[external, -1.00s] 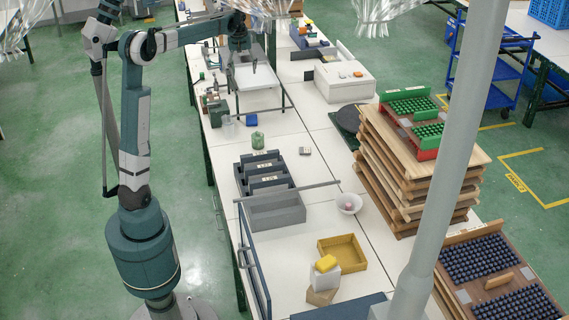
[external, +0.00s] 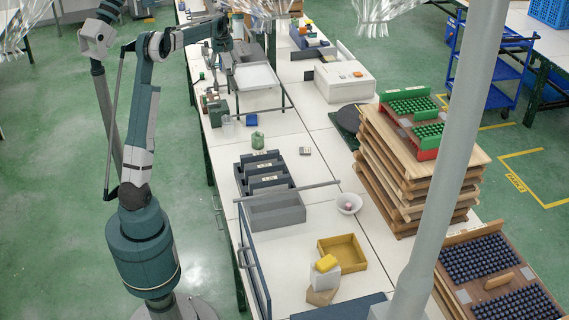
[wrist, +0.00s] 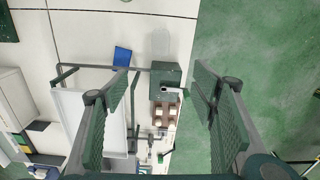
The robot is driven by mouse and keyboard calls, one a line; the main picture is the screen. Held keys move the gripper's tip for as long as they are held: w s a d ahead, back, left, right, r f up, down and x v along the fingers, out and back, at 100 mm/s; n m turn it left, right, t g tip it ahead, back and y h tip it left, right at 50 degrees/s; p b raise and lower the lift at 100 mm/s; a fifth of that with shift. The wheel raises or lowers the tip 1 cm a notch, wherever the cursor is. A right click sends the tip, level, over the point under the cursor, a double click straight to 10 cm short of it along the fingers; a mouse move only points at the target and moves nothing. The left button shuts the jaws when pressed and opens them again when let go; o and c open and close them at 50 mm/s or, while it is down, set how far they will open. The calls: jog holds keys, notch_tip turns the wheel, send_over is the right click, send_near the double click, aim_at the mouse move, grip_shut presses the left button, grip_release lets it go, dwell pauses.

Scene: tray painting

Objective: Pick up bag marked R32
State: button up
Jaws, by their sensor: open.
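I cannot make out a bag marked R32; the small labels in the external view are too small to read. Dark grey bins (external: 262,168) with pale labels stand on the bench in the external view. My gripper (external: 229,72) hangs over the far left part of the bench, beside the white tray on a stand (external: 256,76). In the wrist view my gripper (wrist: 165,78) is open, its two green padded fingers wide apart with nothing between them. Below it are a grey-green box (wrist: 165,80) and small brown items (wrist: 165,115).
A blue item (wrist: 122,56) lies near the tray stand. A white machine (external: 343,78) and stacked wooden boards (external: 415,175) stand to the right. A yellow tray (external: 342,252) and white bowl (external: 349,203) are at the front. The bench middle has free room.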

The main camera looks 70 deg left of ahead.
aim_at(232, 120)
notch_tip(232, 120, down, 29)
jog(key=shift+f, duration=0.25)
jog(key=shift+f, duration=0.1)
jog(key=shift+f, duration=1.2)
jog(key=shift+f, duration=0.1)
jog(key=shift+f+b, duration=0.45)
jog(key=shift+f, duration=2.05)
jog(key=c, duration=0.8)
